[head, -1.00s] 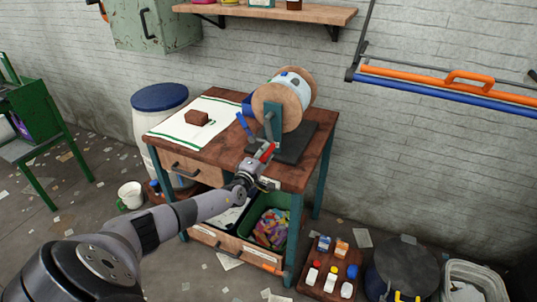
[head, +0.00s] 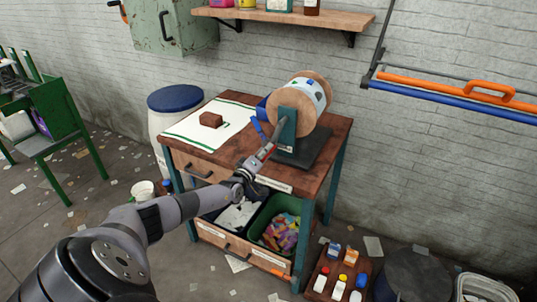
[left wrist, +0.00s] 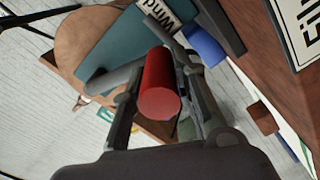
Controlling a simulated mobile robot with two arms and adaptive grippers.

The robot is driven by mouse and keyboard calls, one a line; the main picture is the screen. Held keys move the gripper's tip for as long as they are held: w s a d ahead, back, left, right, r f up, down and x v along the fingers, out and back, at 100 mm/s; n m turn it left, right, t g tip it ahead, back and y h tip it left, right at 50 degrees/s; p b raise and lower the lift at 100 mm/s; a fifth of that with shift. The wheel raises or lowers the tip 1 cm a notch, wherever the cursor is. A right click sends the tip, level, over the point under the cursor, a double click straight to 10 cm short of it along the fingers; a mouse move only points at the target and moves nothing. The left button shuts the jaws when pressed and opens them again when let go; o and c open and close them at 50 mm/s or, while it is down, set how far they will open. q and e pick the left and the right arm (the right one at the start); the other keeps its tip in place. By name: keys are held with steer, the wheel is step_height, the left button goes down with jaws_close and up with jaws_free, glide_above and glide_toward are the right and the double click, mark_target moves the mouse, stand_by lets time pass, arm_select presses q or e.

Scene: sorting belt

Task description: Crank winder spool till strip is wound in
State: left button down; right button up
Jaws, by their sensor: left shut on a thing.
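The winder stands on the right of the wooden bench (head: 318,178), with a large spool (head: 318,118) between round wooden flanges on a teal upright (head: 289,128). A pale strip with coloured patches shows wound on the spool. A grey crank arm (head: 280,131) runs down and left from the hub to a red handle (head: 266,151). My left gripper (head: 262,157) is shut on the red handle. In the left wrist view the red handle (left wrist: 161,88) sits between the fingers (left wrist: 160,105). A blue piece (head: 258,129) shows left of the upright. My right gripper is not in view.
A brown block (head: 211,119) lies on a white, green-striped mat (head: 190,133) at the bench's left. Bins, including a green one (head: 262,222), sit below. A blue-lidded barrel (head: 175,98) stands left, and a tray of bottles (head: 318,268) is on the floor right.

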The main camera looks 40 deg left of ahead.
arm_select(q)
steer(key=shift+s+a+m, duration=0.15)
steer(key=shift+a+m, duration=0.35)
steer(key=shift+m, duration=0.1)
steer(key=shift+r, duration=0.1)
steer(key=c, duration=1.3)
jaws_free()
steer(key=shift+a, duration=0.1)
steer(key=shift+r, duration=0.1)
steer(key=shift+s, duration=0.1)
steer(key=v, duration=1.1)
steer(key=shift+s, duration=0.4)
